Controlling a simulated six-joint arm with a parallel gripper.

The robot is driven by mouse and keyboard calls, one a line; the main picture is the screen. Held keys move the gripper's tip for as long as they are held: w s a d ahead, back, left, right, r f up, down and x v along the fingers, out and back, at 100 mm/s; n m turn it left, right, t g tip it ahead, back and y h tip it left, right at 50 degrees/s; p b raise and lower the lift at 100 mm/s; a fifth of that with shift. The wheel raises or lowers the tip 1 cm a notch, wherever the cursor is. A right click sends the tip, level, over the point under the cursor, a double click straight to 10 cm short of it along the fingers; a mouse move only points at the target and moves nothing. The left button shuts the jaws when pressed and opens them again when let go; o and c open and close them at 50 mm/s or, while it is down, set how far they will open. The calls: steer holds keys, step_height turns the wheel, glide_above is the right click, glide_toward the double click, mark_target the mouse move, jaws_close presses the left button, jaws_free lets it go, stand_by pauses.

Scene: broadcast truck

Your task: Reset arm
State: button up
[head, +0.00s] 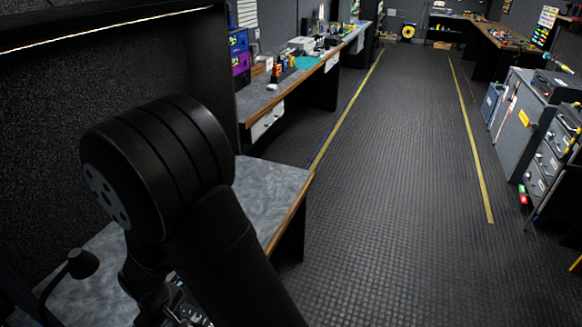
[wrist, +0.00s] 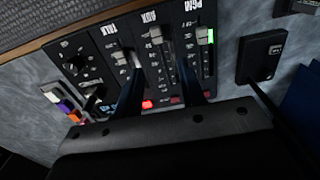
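My gripper (wrist: 162,82) shows in the wrist view with its two dark fingers apart and nothing held between them. It is over a black control panel (wrist: 178,62) with upside-down labels TALK, AUX and PGM. Each of these channels has a slider with a pale cap. A red light (wrist: 148,104) glows near the left finger, and a green light (wrist: 210,36) glows beside the PGM slider. Whether the fingertips touch the panel I cannot tell. In the head view, my black arm reaches down over the near desk and hides most of the panel.
The grey near desk (head: 262,190) has a wooden edge. A desk lamp (head: 82,264) stands at its left. The floor aisle (head: 390,170) is clear; grey cabinets (head: 520,115) stand right.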

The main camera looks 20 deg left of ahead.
step_height(320, 180, up, 9)
steer(key=w+t, duration=0.1)
steer(key=shift+w+r+n, duration=0.15)
steer(key=shift+w+n, duration=0.05)
steer(key=shift+n, duration=0.2)
